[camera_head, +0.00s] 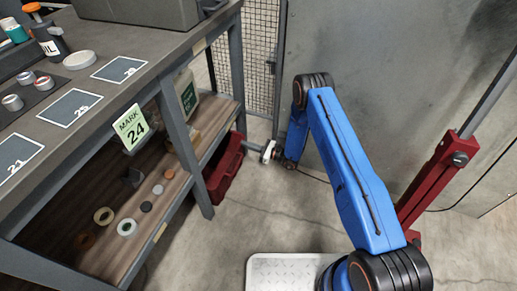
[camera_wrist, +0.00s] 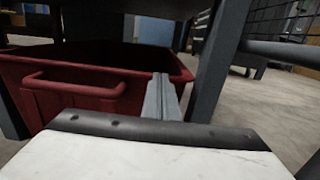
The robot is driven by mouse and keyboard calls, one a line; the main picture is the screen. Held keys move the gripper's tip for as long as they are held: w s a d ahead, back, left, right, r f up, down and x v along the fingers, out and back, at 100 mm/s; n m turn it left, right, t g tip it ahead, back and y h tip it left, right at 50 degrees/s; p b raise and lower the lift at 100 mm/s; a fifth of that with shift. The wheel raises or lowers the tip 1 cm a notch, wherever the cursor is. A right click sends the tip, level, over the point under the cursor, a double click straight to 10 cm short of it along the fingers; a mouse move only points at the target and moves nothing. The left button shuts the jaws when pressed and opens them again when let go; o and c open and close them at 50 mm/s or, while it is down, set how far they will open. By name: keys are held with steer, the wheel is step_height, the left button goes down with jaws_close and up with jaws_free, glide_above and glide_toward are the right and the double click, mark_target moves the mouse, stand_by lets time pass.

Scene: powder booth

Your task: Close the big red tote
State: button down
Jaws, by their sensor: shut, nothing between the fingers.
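The big red tote (camera_head: 224,170) stands on the floor at the end of the workbench, partly hidden under its lower shelf. In the wrist view the tote (camera_wrist: 90,100) fills the left side, with a red bar handle on its near wall. Its top looks open onto a dark inside; a dark slab crosses above it, and I cannot tell whether this is a lid or the shelf. My gripper (camera_head: 247,146) is beside the tote's right side in the head view. In the wrist view its fingers (camera_wrist: 160,84) are shut and empty, overlapping the tote's right part; contact is unclear.
The workbench (camera_head: 120,92) with its lower shelf (camera_head: 150,205) runs along the left, its grey leg (camera_head: 182,145) close to the tote. A mesh panel (camera_head: 255,50) stands behind. Open concrete floor (camera_head: 235,235) lies in front.

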steer(key=shift+x, duration=2.1)
steer(key=shift+a, duration=0.15)
